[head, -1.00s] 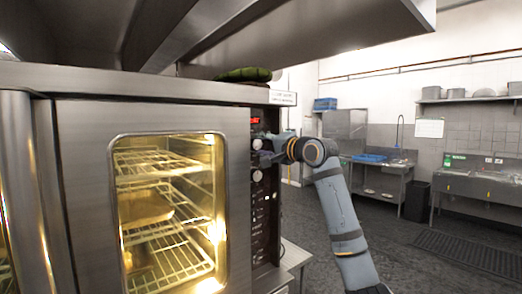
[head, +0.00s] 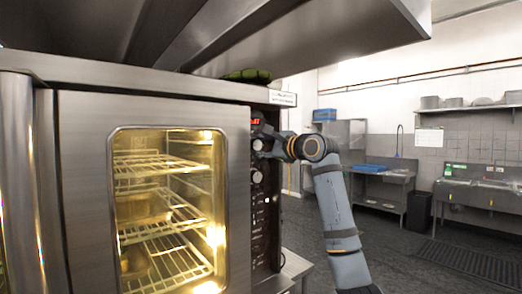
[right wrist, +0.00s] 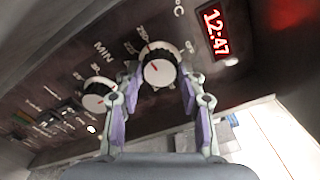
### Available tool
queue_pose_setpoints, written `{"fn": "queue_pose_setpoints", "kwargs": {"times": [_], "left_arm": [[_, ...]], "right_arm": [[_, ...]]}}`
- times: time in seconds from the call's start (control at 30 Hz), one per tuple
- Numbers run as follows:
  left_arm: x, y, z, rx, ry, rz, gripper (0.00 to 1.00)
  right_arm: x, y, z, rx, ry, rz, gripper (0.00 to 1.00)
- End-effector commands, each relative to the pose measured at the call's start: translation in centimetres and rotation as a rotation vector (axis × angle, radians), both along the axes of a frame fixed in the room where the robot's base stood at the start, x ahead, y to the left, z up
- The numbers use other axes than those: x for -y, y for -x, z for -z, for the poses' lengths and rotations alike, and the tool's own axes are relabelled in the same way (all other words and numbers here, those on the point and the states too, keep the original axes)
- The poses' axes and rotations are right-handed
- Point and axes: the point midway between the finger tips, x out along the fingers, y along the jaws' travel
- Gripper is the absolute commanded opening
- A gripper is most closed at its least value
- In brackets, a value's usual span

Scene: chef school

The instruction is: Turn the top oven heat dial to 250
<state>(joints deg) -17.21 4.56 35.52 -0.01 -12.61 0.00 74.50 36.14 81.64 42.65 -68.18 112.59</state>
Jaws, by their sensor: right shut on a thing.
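The top heat dial (right wrist: 158,68) is a white knob with a dark rim, under a °C mark in the right wrist view. Its red mark points to the upper left in that view; printed numbers ring it, some too blurred to read surely. My right gripper (right wrist: 158,84) has its fingers on both sides of this dial and is shut on it. In the head view my right gripper (head: 270,144) reaches from the right to the top of the oven's control panel (head: 262,215). My left gripper is not in view.
A second white dial (right wrist: 97,94), marked MIN, sits beside the heat dial. A red display (right wrist: 215,32) reads 12:47. The oven's glass door (head: 165,210) is shut, with lit racks inside. A metal hood (head: 300,45) hangs above. Open floor lies to the right.

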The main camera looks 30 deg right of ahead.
Motion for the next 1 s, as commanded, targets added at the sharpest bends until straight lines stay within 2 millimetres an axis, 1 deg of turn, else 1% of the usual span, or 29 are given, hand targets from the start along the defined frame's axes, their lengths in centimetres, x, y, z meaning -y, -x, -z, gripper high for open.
{"fn": "queue_pose_setpoints", "kwargs": {"times": [0.03, 0.3, 0.73, 0.77, 0.9, 0.93, 1.0], "left_arm": [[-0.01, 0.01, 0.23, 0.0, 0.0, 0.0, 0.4], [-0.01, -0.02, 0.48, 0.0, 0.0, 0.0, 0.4], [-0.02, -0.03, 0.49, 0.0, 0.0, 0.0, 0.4], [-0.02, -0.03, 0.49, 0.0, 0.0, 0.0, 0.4], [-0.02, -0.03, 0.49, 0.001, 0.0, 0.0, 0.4], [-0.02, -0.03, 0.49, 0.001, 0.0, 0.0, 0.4], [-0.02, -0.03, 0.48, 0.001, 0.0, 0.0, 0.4]], "right_arm": [[0.01, -0.04, 0.25, -0.005, -0.018, 0.0, 0.08], [-0.01, -0.06, 0.23, -0.011, -0.078, -0.001, 0.08], [-0.02, -0.09, 0.28, -0.014, -0.087, -0.001, 0.08], [-0.02, -0.09, 0.28, -0.014, -0.087, -0.001, 0.41], [-0.02, -0.08, 0.25, -0.013, -0.087, -0.001, 0.6], [-0.02, -0.08, 0.22, -0.012, -0.086, -0.001, 0.62], [-0.02, -0.06, 0.19, -0.012, -0.086, -0.001, 0.62]]}}
